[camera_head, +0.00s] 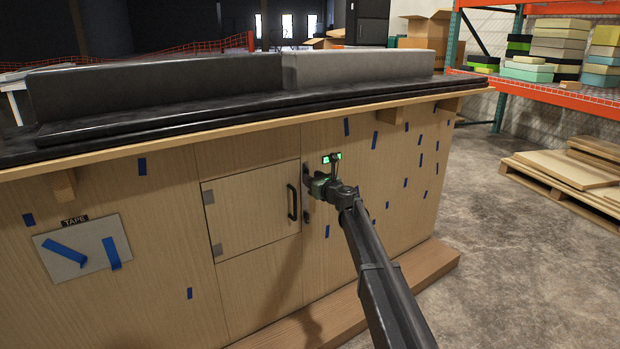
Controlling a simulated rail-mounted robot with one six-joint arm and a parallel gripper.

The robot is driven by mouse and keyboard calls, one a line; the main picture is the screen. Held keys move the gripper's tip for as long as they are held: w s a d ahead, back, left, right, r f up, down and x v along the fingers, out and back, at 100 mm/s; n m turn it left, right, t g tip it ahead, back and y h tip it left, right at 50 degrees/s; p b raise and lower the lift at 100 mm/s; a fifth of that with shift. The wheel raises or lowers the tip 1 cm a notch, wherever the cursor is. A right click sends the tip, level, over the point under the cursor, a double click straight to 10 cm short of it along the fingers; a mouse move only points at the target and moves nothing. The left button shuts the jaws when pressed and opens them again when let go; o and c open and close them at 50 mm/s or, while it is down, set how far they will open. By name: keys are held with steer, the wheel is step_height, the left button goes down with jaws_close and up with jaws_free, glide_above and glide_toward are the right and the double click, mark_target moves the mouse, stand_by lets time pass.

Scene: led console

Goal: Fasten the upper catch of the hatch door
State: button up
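The hatch door (245,212) is a light wooden panel in the front of the console, with grey hinges at its left edge and a black handle (292,203) near its right edge. It looks closed, or nearly flush with its frame. A small dark catch (306,215) sits beside the door's right edge, below my gripper. The upper catch seems to be at the dark part (306,169) just left of my gripper, partly covered by it. My gripper (312,183) is at the console front, right of the door's upper right corner. Its fingers are too small and dark to judge their opening.
The console's dark padded top (200,113) overhangs above. Blue tape strips (376,139) dot the panel to the right, and a card (82,247) with tape hangs at the left. A wooden step (425,265) runs along the base.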

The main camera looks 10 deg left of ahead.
steer(key=shift+x, duration=0.95)
jaws_close()
steer(key=shift+s+n, duration=0.1)
steer(key=shift+n, duration=0.3)
steer(key=shift+s+a+f+n+b, duration=0.15)
steer(key=shift+f+n+b, duration=0.05)
steer(key=shift+n, duration=2.65)
steer(key=shift+s+a+f+n+b, duration=0.15)
steer(key=shift+f+n+b, duration=0.1)
steer(key=shift+n, duration=2.65)
steer(key=shift+s+a+f+n+b, duration=0.1)
steer(key=shift+a+f+n+b, duration=0.1)
steer(key=shift+n, duration=2.65)
steer(key=shift+d, duration=0.1)
